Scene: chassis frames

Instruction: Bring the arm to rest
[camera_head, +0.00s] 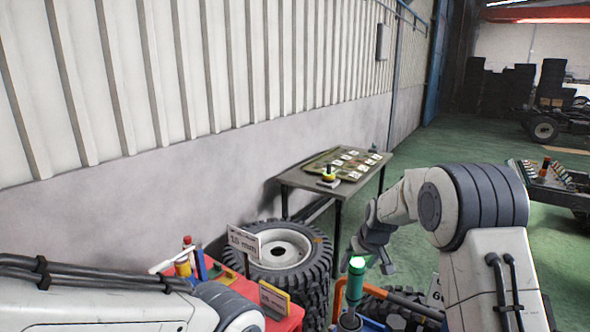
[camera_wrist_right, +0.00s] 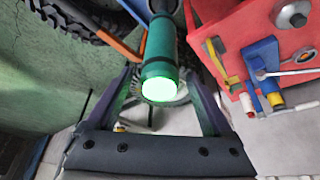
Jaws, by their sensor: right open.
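My right gripper (camera_head: 368,262) is open and points down in the head view. Its two fingers also show spread in the right wrist view (camera_wrist_right: 160,88). A green cylinder with a glowing green end (camera_head: 356,284) stands upright just below and beside the fingers. In the right wrist view the green cylinder (camera_wrist_right: 162,55) lies between the two fingers in the picture, with a gap on each side. No finger visibly touches it. My left arm comes in at the lower left; its gripper is out of the picture.
A red surface (camera_head: 295,318) holds tools and signs at the lower middle. Large tyres (camera_head: 318,280) stand behind it, near an orange bar (camera_head: 400,303). A table (camera_head: 300,179) with a tray stands by the wall. A vehicle chassis (camera_head: 560,190) is at the right. Green floor (camera_head: 410,155) lies open between.

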